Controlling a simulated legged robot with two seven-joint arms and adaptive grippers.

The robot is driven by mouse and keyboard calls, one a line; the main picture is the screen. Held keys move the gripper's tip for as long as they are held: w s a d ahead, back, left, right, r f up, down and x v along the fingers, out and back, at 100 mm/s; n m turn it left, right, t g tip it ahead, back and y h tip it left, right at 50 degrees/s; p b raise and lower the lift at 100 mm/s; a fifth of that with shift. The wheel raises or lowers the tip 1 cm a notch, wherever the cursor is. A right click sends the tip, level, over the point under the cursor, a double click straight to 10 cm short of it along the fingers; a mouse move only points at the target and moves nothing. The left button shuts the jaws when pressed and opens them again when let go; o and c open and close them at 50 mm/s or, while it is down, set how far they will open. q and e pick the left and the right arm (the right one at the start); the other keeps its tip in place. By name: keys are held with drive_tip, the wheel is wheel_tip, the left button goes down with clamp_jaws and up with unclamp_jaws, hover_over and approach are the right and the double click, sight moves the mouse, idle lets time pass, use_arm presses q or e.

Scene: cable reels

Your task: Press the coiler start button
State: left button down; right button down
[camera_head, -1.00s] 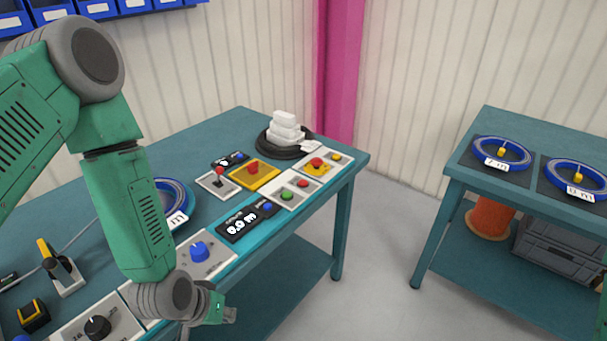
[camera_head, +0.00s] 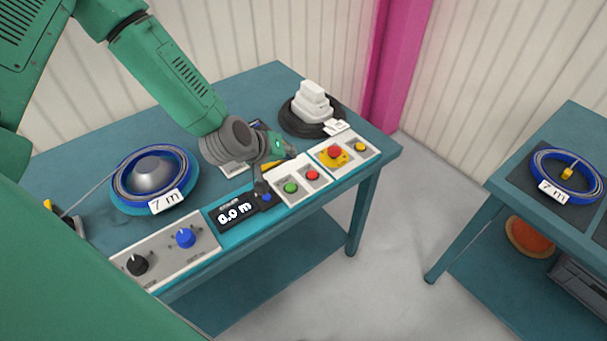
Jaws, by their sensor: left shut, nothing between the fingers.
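The coiler's button panel (camera_head: 299,200) is a white plate near the front edge of the bench, with a green button (camera_head: 291,187) and a red button (camera_head: 311,175) side by side. The green one looks like the start button. My left gripper (camera_head: 262,189) is shut and empty, pointing down just left of the green button, over the end of the black length display (camera_head: 231,216) reading 0.0 m. I cannot tell whether its tip touches anything. My left wrist hides part of the yellow-framed box behind. My right gripper is not in view.
A coiler reel (camera_head: 150,180) with blue cable tagged 7 m sits left. A panel with a yellow-based red emergency button (camera_head: 334,152) is right of the buttons. Another bench (camera_head: 585,130) holds a blue coil (camera_head: 567,175).

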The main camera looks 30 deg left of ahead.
sight(291, 186)
use_arm(q)
drive_tip(key=f+b, duration=0.4)
drive_tip(key=f, duration=0.1)
drive_tip(key=f+b, duration=0.3)
drive_tip(key=shift+a+f, duration=0.2)
drive_tip(key=shift+a, duration=0.05)
drive_tip(key=shift+d+f, duration=0.15)
drive_tip(key=shift+f, duration=0.1)
drive_tip(key=shift+d+r, duration=0.1)
drive_tip(key=shift+d, duration=0.1)
drive_tip(key=shift+a, duration=0.25)
idle(0.3)
drive_tip(key=shift+d, duration=0.15)
drive_tip(key=shift+b, duration=0.3)
